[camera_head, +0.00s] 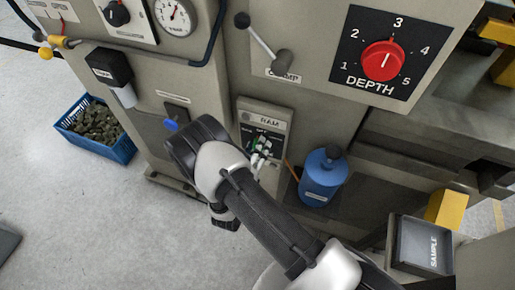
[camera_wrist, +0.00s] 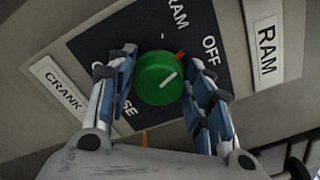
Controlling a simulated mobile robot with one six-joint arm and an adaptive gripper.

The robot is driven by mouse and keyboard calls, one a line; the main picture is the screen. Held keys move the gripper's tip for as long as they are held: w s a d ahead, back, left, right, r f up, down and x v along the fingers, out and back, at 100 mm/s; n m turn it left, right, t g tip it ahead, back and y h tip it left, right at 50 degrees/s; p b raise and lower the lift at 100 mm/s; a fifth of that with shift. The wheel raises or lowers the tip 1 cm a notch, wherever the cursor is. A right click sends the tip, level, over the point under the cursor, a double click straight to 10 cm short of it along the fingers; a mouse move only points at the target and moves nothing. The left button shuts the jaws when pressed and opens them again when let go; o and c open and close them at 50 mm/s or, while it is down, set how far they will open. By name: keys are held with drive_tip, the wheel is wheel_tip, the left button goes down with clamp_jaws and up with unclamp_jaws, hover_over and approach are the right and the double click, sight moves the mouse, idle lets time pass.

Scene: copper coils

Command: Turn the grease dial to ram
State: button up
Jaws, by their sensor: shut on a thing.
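The green dial (camera_wrist: 152,84) sits on a dark panel face in the wrist view. The white line on its cap points up and right, toward a small red mark (camera_wrist: 180,55) beside the word OFF (camera_wrist: 210,49). The word RAM (camera_wrist: 177,12) stands above the dial, and lettering ending in SE is partly hidden at lower left. My gripper (camera_wrist: 162,84) is shut on the dial, with one finger at its left and one at its right. In the head view my wrist and fingers partly cover the panel under the RAM plate (camera_head: 270,120).
A blue bottle (camera_head: 323,178) stands just right of the panel. A lever (camera_head: 263,43) and the red DEPTH dial (camera_head: 382,60) are above. A blue crate (camera_head: 122,149) stands on the floor at left.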

drive_tip(key=shift+f+n, duration=0.15)
drive_tip(key=shift+n, duration=3.55)
drive_tip(key=o, duration=1)
drive_tip(key=shift+o, duration=0.2)
drive_tip(key=v, duration=1.2)
